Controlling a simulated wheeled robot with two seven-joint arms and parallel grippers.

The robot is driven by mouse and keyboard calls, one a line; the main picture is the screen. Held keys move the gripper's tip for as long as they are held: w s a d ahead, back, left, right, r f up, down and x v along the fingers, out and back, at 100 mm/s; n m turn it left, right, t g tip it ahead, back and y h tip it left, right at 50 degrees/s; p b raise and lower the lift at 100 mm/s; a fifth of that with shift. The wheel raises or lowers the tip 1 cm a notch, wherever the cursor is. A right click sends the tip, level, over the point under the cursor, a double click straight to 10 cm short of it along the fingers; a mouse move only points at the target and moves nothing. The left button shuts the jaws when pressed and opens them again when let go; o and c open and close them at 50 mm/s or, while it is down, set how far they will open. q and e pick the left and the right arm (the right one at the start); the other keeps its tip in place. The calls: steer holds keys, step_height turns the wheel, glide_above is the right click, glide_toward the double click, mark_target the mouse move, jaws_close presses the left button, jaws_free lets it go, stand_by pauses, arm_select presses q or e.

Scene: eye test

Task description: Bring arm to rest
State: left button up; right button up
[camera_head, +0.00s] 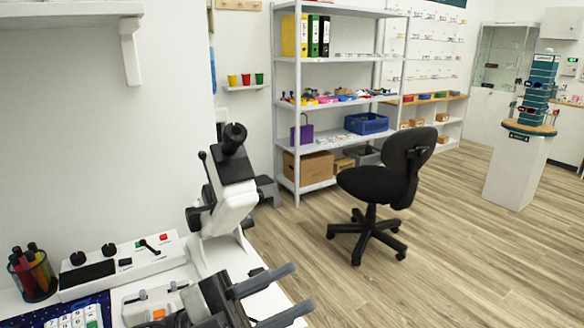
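My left gripper (303,285) shows at the bottom of the head view, over the front corner of a white worktop (276,303). Its two dark grey fingers point right and are spread apart, with nothing between them. The rest of my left arm is mostly cut off by the lower edge of the picture. My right gripper and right arm are not in view.
A white eye-test instrument (232,203), a control box (122,262) and a pen cup (33,274) stand left of the gripper. Beyond are a black swivel chair (385,180), a shelf rack (297,105) and a display stand (515,172).

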arm_select(q)
steer(key=w+a+f+n+t+y, duration=0.2)
steer(key=a+f+n+t+y, duration=0.2)
steer(key=f+n+t+y, duration=0.45)
steer(key=w+a+f+n+t+y, duration=0.1)
steer(key=a+f+n+t+y, duration=0.45)
steer(key=n, duration=0.65)
steer(key=s+a+f+n+g+y, duration=0.1)
steer(key=s+f+n+g+y, duration=0.1)
steer(key=s+f+g, duration=0.2)
steer(key=s+a+f+n+g+y, duration=0.2)
steer(key=s+f, duration=0.4)
steer(key=f, duration=0.5)
steer(key=shift+g+y, duration=0.6)
steer(key=shift+g, duration=0.3)
